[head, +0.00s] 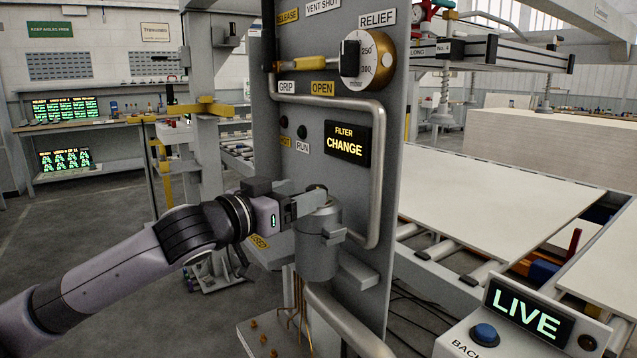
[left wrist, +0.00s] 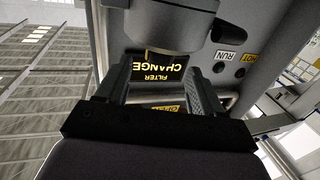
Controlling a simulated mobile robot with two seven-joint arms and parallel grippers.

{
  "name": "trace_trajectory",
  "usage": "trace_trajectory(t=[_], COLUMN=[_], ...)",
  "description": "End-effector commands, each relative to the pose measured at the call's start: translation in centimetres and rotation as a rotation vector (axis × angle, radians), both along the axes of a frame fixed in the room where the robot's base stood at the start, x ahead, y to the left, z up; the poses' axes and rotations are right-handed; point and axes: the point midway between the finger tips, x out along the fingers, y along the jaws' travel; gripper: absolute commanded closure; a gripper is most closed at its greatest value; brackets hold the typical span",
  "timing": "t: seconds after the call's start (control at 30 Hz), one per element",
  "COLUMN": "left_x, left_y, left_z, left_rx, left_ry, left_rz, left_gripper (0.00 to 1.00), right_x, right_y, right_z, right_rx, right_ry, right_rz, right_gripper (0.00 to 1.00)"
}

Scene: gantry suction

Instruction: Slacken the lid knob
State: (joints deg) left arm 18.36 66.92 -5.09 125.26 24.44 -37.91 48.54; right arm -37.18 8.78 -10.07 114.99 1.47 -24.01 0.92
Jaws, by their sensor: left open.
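A grey cylindrical filter canister (head: 317,262) stands upright against the front of the grey control panel (head: 388,120). Its lid and knob are mostly hidden in the head view behind my left gripper (head: 308,200), which reaches in level from the left at the canister's top. In the left wrist view the picture is upside down. There the round grey body (left wrist: 165,12) fills the top, and the spread fingers of my left gripper (left wrist: 158,68) stand either side of the part below it. I cannot tell whether they touch the knob. My right gripper is not in view.
A bent metal pipe (head: 375,175) runs close to the right of the canister. The lit sign (head: 347,144) reads FILTER CHANGE. A relief dial (head: 368,58) sits above. A LIVE console (head: 527,308) stands at lower right, beside pale sheets (head: 510,195) on rollers.

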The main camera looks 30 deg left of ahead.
Motion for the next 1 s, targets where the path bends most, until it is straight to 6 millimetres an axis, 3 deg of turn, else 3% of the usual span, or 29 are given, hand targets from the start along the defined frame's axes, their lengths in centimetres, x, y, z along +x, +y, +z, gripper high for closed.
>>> trace_trajectory(t=[0.43, 0.87, 0.9, 1.0], left_x=[4.4, 5.1, 5.1, 5.1], left_y=[-0.6, -0.8, -0.8, -0.8], left_z=[0.2, 0.0, 0.0, 0.0], left_rx=[0.000, 0.003, 0.003, 0.003], left_ry=[-0.002, 0.000, 0.000, 0.000], left_rz=[-0.001, -0.002, -0.002, -0.002], left_gripper=[0.33, 0.33, 0.36, 0.69], right_x=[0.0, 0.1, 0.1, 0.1], right_y=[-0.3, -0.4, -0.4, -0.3], right_z=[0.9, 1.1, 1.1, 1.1], right_rx=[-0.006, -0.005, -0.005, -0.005], right_ry=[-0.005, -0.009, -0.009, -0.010], right_rz=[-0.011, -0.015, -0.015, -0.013], right_gripper=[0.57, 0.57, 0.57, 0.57])
